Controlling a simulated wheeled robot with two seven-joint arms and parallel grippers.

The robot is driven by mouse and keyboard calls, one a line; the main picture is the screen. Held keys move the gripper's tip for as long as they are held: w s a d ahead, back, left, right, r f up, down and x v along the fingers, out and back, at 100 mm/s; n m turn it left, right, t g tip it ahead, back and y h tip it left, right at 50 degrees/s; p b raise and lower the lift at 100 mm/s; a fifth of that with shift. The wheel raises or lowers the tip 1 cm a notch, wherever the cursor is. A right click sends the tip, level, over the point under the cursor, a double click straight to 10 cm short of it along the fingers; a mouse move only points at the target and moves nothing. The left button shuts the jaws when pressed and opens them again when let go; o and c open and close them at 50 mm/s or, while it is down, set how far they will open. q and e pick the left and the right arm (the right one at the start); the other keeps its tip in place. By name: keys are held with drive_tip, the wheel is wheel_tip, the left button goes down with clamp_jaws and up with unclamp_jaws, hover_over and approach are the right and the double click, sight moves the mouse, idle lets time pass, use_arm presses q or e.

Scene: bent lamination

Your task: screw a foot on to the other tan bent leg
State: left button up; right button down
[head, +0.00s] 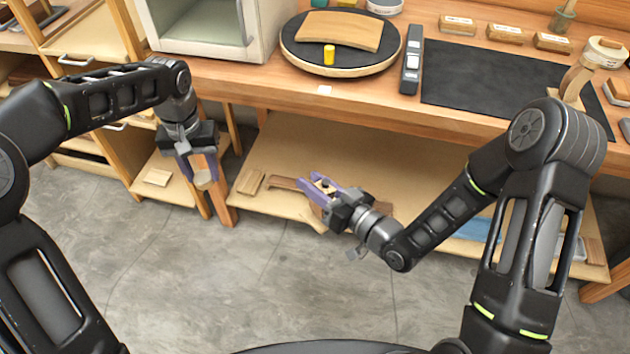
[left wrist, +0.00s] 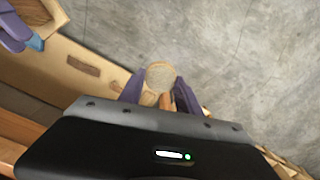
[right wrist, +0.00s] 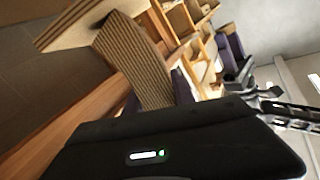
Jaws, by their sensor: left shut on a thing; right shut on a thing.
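My left gripper (head: 200,172) points down in front of the lower shelf, its purple fingers shut on a round tan foot (head: 204,181). In the left wrist view the foot's pale round face (left wrist: 160,73) shows between the fingers. My right gripper (head: 322,190) is shut on a tan bent leg, low in front of the shelf and right of the left gripper. In the right wrist view the leg (right wrist: 135,60) shows striped layers and a curve. The foot and the leg are apart.
A turntable (head: 300,60) on the bench holds a curved tan board (head: 340,28) and a yellow cylinder (head: 329,55). A dark mat (head: 480,85) lies to its right. A curved tan piece (head: 577,82) stands at the bench's right. The lower shelf (head: 270,150) holds loose wood pieces.

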use_arm(q)
drive_tip(key=d+r+m, duration=0.3)
drive_tip(key=d, duration=1.3)
drive_tip(key=m, duration=0.4)
approach(326, 181)
drive_tip(key=shift+w+d+f, duration=0.15)
drive_tip(key=shift+w+d, duration=0.1)
drive_tip(key=shift+d, duration=0.05)
drive_tip(key=shift+a+f, duration=0.1)
drive_tip(key=shift+f, duration=1.95)
drive_tip(key=shift+s, duration=0.1)
drive_tip(key=shift+a+f, duration=0.1)
drive_tip(key=shift+f, duration=0.75)
drive_tip(key=shift+f, duration=0.6)
